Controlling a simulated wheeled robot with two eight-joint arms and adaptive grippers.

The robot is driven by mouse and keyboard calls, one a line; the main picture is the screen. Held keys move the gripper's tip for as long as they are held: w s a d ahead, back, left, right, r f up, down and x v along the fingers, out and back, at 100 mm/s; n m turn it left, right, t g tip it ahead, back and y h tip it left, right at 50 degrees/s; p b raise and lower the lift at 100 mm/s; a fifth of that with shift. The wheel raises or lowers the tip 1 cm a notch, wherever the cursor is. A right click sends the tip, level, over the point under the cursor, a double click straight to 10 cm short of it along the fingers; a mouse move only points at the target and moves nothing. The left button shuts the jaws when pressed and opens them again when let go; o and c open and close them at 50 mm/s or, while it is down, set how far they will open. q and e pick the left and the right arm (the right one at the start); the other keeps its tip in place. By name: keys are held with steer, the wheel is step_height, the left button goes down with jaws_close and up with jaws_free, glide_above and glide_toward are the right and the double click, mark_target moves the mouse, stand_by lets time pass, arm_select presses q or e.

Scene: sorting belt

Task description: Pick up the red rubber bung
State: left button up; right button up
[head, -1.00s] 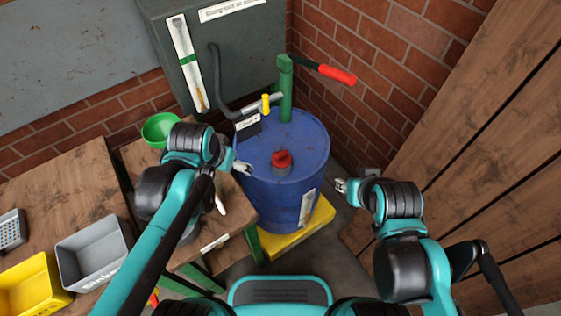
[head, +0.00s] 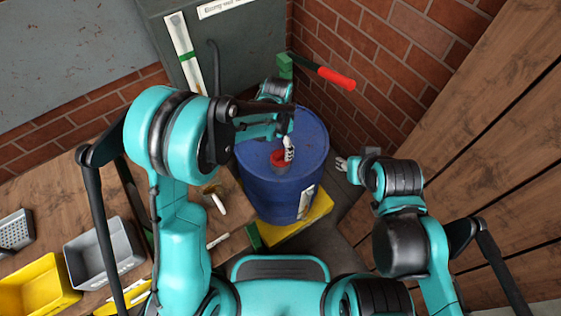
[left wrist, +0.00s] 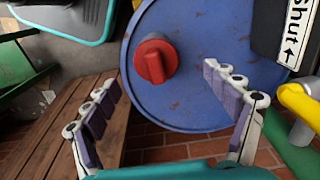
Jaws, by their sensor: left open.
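The red rubber bung (head: 279,159) sits in the top of the blue drum (head: 262,190). In the left wrist view the bung (left wrist: 154,60) shows as a round red cap with a raised grip, on the drum's lid (left wrist: 205,60). My left gripper (head: 289,148) is over the drum top, close above the bung and partly covering it in the head view. In the left wrist view its fingers (left wrist: 165,110) are spread with nothing between them, and the bung lies beyond the fingertips. My right gripper (head: 341,164) is right of the drum, apart from it; its finger opening is too small to tell.
The drum stands on a yellow base (head: 300,232). A wooden bench with a grey bin (head: 105,252) and yellow bin (head: 40,284) is at left. Brick and wood walls close in the right side.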

mark_target(281, 153)
arm_select(q)
steer(key=f, duration=0.2)
steer(key=f+b, duration=0.1)
steer(key=f, duration=0.1)
steer(key=f+b, duration=0.1)
steer(key=f, duration=0.1)
steer(key=shift+s+d, duration=0.2)
steer(key=shift+d, duration=0.15)
steer(key=shift+r, duration=0.2)
steer(key=shift+c, duration=0.4)
steer(key=c, duration=1.6)
steer(key=shift+r, duration=0.1)
